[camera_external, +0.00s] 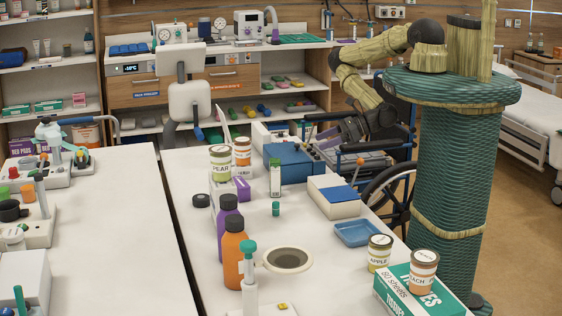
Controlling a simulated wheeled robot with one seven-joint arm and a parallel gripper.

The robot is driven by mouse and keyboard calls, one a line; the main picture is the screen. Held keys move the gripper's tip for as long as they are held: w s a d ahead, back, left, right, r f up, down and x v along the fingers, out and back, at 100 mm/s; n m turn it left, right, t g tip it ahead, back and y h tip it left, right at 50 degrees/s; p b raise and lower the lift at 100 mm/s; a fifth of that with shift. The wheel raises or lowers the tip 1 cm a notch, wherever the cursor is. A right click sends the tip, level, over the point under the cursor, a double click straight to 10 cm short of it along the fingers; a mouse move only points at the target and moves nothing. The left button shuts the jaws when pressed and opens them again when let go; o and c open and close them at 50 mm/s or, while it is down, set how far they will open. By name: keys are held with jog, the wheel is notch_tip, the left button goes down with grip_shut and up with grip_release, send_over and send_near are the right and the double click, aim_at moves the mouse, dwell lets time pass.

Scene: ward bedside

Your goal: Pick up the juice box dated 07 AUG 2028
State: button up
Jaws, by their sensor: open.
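No 07 AUG 2028 date can be read in this view. A small white and green carton (275,178) stands upright on the white table in front of a blue box; it may be a juice box. A small purple box (243,188) stands left of it, beside the jars, and may be another. Their printing is too small to read. My gripper (335,136) is dark, open and above the far right part of the table, behind and right of the blue box. It is apart from both cartons. Its fingertips are hard to make out.
The table (186,175) also holds a PEAR jar (221,163), a blue box (290,165), a white box (333,198), a blue tray (357,234), purple and orange bottles (236,255), and a tissue box (400,290). A wheelchair (395,190) stands to the right.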

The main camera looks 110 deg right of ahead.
jog(key=shift+f, duration=0.1)
jog(key=b, duration=1.3)
send_near(275, 161)
jog(key=x, duration=0.4)
jog(key=shift+w+d+f, duration=0.15)
jog(key=shift+d+f, duration=0.15)
jog(key=shift+f, duration=0.1)
jog(key=shift+w+r, duration=0.1)
jog(key=shift+w, duration=0.2)
jog(key=shift+f+p+x, duration=0.25)
jog(key=shift+p+x, duration=0.2)
jog(key=shift+x, duration=2.1)
jog(key=shift+s, duration=0.1)
jog(key=shift+c, duration=0.4)
jog(key=c, duration=1.4)
